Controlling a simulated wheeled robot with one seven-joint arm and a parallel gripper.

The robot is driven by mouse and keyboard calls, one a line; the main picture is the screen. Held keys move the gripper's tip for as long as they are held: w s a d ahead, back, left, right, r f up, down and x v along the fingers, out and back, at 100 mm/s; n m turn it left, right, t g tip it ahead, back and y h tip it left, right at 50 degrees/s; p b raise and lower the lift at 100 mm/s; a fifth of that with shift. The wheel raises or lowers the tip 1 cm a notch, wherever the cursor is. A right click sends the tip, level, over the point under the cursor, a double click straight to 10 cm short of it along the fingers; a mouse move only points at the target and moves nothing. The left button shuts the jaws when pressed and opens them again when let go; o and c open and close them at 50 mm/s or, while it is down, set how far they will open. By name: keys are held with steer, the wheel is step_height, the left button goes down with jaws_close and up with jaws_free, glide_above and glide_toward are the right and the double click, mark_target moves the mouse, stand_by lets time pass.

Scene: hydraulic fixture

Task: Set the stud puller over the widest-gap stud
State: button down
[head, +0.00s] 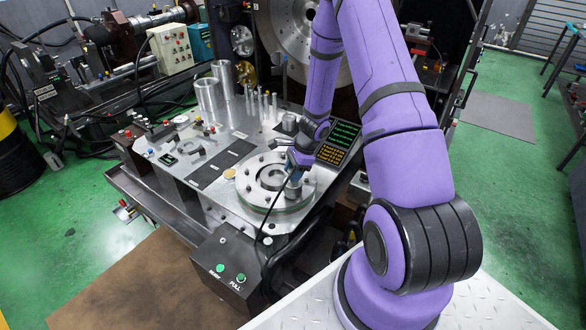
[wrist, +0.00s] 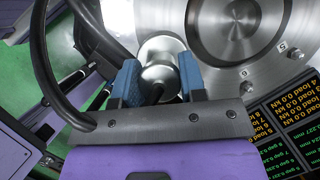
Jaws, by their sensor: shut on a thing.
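My gripper (head: 298,160) is over the right side of the round flange (head: 245,196). Its blue fingers (wrist: 160,82) are shut on the stud puller (wrist: 160,52), a silver cylinder with a black hose. The puller also shows below the gripper in the head view (head: 293,189). Whether it sits over a stud or hovers above one is hidden. Several studs (wrist: 297,54) ring the flange, with engraved numbers. A dark display (head: 338,141) lists gap and load lines; it also shows in the wrist view (wrist: 286,135), where the legible loads read 0.0 kN.
A grey control box (head: 225,268) with green buttons, one marked PULL, stands at the front. Silver cylinders (head: 208,95) and upright pins (head: 262,106) stand behind the flange. A dark mat (head: 220,165) lies left of it. The black hose loops close to my gripper.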

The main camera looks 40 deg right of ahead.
steer(key=shift+f, duration=0.6)
stand_by(0.7)
steer(key=c, duration=0.6)
jaws_free()
steer(key=v, duration=1)
steer(key=shift+d+r, duration=0.2)
steer(key=shift+r, duration=0.15)
steer(key=shift+s, duration=0.1)
